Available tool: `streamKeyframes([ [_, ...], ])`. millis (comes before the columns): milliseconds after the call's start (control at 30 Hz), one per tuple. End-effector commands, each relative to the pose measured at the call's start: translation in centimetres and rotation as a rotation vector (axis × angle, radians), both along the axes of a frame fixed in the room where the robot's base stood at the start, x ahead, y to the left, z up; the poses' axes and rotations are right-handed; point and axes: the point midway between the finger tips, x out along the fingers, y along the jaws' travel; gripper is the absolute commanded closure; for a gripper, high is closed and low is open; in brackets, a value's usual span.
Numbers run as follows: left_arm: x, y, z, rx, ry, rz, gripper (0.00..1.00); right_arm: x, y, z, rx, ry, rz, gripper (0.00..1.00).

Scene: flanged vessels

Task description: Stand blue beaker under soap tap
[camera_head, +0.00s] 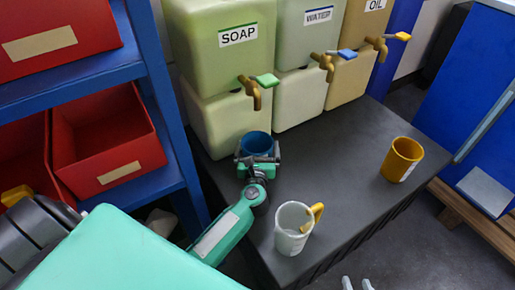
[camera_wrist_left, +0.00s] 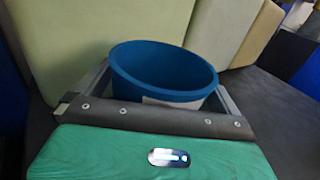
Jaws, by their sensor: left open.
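The blue beaker (camera_head: 257,143) is upright in front of the soap tank (camera_head: 225,45), directly below the soap tap (camera_head: 256,95) in the head view. It appears to rest on the dark counter, though its base is hidden. My left gripper (camera_head: 258,158) is open, with its fingers on either side of the beaker. In the left wrist view the beaker (camera_wrist_left: 160,72) stands between the spread fingers (camera_wrist_left: 158,100), with a pale label low on its near side. Two pale tips, seemingly of my right gripper (camera_head: 356,284), show at the bottom edge.
A clear cup with a yellow handle (camera_head: 291,230) stands near the counter's front edge. A yellow cup (camera_head: 401,160) stands to the right. The water tap (camera_head: 326,66) and oil tap (camera_head: 378,46) are farther right. The counter (camera_head: 335,160) is clear between the cups.

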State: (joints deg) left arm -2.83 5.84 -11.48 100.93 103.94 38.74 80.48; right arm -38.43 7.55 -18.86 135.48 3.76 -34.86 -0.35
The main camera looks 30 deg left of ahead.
Motion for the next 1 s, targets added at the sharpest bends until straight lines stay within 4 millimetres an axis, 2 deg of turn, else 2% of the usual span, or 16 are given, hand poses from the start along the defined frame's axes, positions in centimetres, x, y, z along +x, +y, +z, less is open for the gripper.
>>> streamKeyframes([
  [133,-0.1,-0.1,0.4,0.0,0.0,-0.001,0.0,0.0,-0.5,0.1,-0.018,0.025,-0.003,0.64],
  [500,-6.9,-3.3,0.1,-0.002,0.002,-0.001,0.0,-0.1,-0.7,-0.1,-0.03,0.045,-0.004,0.64],
  [700,-9.6,-4.6,0.2,-0.001,0.0,0.0,0.0,0.0,-0.7,0.0,-0.028,0.039,-0.005,0.64],
  [1000,-10.8,-5.2,0.3,0.0,0.0,0.0,0.0,0.0,-0.6,0.0,-0.023,0.032,-0.004,0.64],
])
